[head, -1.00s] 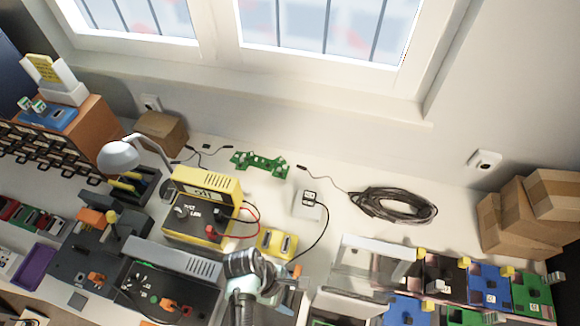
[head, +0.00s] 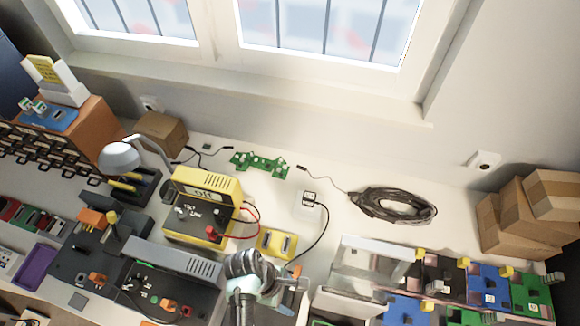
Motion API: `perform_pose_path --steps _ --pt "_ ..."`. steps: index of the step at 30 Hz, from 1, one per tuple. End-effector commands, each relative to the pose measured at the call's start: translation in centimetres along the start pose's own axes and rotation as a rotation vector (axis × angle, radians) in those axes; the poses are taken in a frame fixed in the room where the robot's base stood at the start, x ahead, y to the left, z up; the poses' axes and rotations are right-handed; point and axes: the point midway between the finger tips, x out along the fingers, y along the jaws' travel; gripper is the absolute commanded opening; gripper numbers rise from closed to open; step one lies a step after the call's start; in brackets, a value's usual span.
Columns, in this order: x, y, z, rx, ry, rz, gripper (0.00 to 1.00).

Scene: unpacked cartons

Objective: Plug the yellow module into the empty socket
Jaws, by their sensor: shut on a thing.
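My gripper (head: 286,293) is at the bottom centre of the head view, below my wrist. My wrist and the frame edge hide most of it. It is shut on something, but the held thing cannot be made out. A yellow block (head: 277,243) with dark slots lies on the bench just beyond my wrist; whether it is the yellow module is unclear. A rack of coloured modules (head: 487,285) with small yellow parts stands at the lower right. I cannot tell which socket is empty.
A yellow and black meter (head: 201,206) with red leads stands left of my wrist. A dark board with a grey bar (head: 172,262) lies at lower left. A white adapter (head: 310,202) trails a black cable. A cable coil (head: 394,205) and cartons (head: 525,210) are at right.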

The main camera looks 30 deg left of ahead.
Motion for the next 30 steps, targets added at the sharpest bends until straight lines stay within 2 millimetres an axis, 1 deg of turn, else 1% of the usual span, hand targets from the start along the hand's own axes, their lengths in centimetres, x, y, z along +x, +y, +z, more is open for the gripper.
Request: perform_pose_path --steps 8,9,14,15,22,25,28,30 --pt "0.1 0.0 -0.1 0.0 0.0 0.001 0.0" --pt "0.1 0.0 -0.1 0.0 0.0 0.001 0.67" --pt "0.1 0.0 -0.1 0.0 0.0 0.001 0.96" --pt "0.1 0.0 -0.1 0.0 0.0 0.001 0.99" --pt "0.1 0.0 -0.1 0.0 0.0 0.0 0.99" --pt "-0.2 0.0 -0.1 0.0 0.001 0.001 0.99" --pt "-1.1 0.1 -0.1 0.0 0.001 0.003 0.99" --pt "-2.2 0.1 -0.1 -0.001 0.002 0.004 0.99"
